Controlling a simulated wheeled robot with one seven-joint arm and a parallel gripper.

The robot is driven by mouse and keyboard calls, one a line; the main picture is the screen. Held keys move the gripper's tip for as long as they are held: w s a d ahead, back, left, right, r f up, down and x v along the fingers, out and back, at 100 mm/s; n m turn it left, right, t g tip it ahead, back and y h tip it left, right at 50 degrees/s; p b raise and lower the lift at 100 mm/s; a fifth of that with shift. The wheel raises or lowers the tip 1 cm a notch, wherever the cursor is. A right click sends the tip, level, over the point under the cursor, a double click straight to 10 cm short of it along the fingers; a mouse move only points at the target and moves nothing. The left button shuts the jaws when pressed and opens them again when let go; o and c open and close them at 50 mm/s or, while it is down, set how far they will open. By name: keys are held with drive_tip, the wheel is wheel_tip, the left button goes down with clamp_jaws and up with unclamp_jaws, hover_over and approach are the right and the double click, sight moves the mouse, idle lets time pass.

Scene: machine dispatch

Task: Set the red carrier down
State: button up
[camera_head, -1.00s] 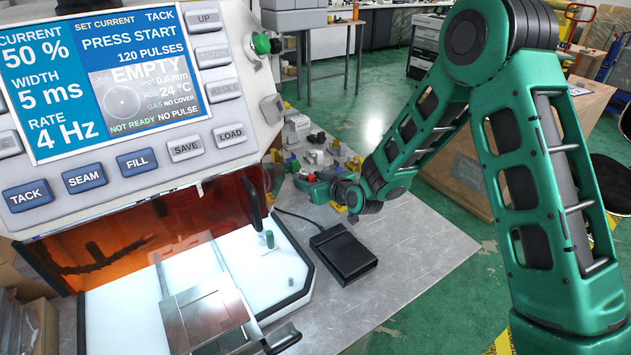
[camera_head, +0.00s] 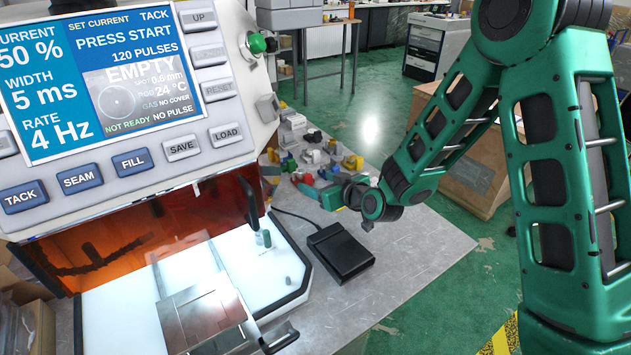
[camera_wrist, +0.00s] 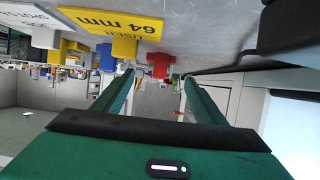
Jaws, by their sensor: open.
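The red carrier (camera_wrist: 160,66) is a small red block at the table surface in the wrist view, which appears upside down. My gripper (camera_wrist: 158,82) is open, with one green finger on each side of the carrier's line. The carrier shows near the fingertips, with gaps to both fingers; I cannot tell its exact depth. In the head view, my gripper (camera_head: 318,194) is low over the table's far part, and a small red piece (camera_head: 308,179) shows beside it, probably the carrier. My wrist hides some of that area.
A yellow "64 mm" block (camera_wrist: 115,24) stands close by. Several small coloured parts (camera_head: 312,155) crowd the table behind my gripper. A black pedal box (camera_head: 341,250) lies in front, and the welding machine (camera_head: 130,190) is at left. The table's right part (camera_head: 420,240) is clear.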

drive_tip(key=v, duration=0.5)
